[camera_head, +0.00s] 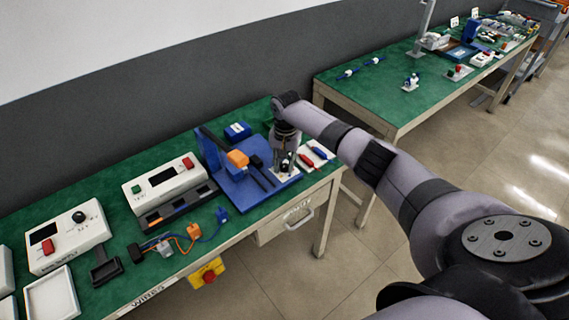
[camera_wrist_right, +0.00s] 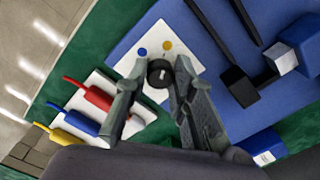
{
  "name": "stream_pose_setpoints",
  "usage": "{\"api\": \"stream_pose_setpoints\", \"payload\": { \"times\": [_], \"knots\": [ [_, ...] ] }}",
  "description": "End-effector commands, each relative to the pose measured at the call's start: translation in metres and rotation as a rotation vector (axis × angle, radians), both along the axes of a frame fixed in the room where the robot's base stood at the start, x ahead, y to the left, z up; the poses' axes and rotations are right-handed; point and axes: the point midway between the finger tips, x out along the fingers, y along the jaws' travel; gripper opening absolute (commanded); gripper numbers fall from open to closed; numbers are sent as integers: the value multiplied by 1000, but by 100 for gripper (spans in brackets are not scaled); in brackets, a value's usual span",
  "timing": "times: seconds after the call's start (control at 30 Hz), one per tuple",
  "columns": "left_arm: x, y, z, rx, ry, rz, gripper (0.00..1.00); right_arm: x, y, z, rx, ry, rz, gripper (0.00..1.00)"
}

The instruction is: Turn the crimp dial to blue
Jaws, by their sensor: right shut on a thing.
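The crimp dial (camera_wrist_right: 159,73) is a round black knob with a white mark, on a white plate (camera_wrist_right: 181,39) at the edge of the blue press base (camera_wrist_right: 140,25). A blue dot (camera_wrist_right: 143,52) and a yellow dot (camera_wrist_right: 167,45) are printed beside the knob. I cannot tell for sure where the mark points. My right gripper (camera_wrist_right: 155,76) is shut on the dial, one finger on either side of it. In the head view my right gripper (camera_head: 285,161) reaches down over the plate's area and hides most of it. My left gripper is not in view.
The blue press (camera_head: 240,185) with its orange block (camera_head: 238,158) and black bars stands close to the left of the gripper. Red, blue and yellow-handled tools (camera_wrist_right: 90,110) lie on a white holder beside it. White boxes (camera_head: 165,187) stand farther left on the green bench.

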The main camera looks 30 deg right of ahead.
Motion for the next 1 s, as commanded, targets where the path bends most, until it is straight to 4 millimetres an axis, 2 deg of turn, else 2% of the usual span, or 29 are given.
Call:
{"api": "stream_pose_setpoints", "payload": {
  "times": [0.17,0.57,0.77,1.0],
  "knots": [
    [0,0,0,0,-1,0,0,0,0,0,0,0,0,0],
    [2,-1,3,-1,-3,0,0,0,0,1,2,0,42,0],
    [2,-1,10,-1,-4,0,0,0,1,2,3,0,153,0],
    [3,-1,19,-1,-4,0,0,0,0,2,2,0,363,0]
  ]
}}
